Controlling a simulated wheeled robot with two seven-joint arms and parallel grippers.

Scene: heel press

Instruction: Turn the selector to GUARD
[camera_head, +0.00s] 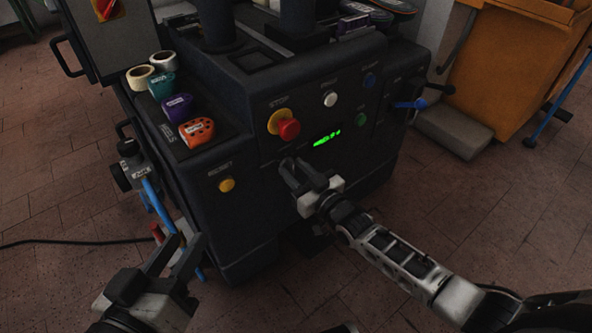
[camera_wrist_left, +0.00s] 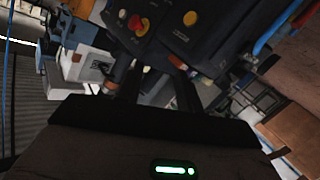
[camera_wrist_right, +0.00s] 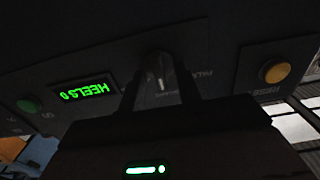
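The selector (camera_wrist_right: 158,82) is a dark knob with a pale pointer line on the black machine panel in the right wrist view. Small labels beside it are upside down and only partly legible. My right gripper (camera_head: 297,172) is at the machine front, below the red button. In the right wrist view its two fingers (camera_wrist_right: 160,88) stand apart on either side of the knob; I cannot tell whether they touch it. In the head view the gripper hides the selector. My left gripper (camera_head: 182,254) is open and empty, left of the machine's front corner.
A blue hose (camera_head: 155,200) hangs near my left gripper. An orange cabinet (camera_head: 510,65) stands at right.

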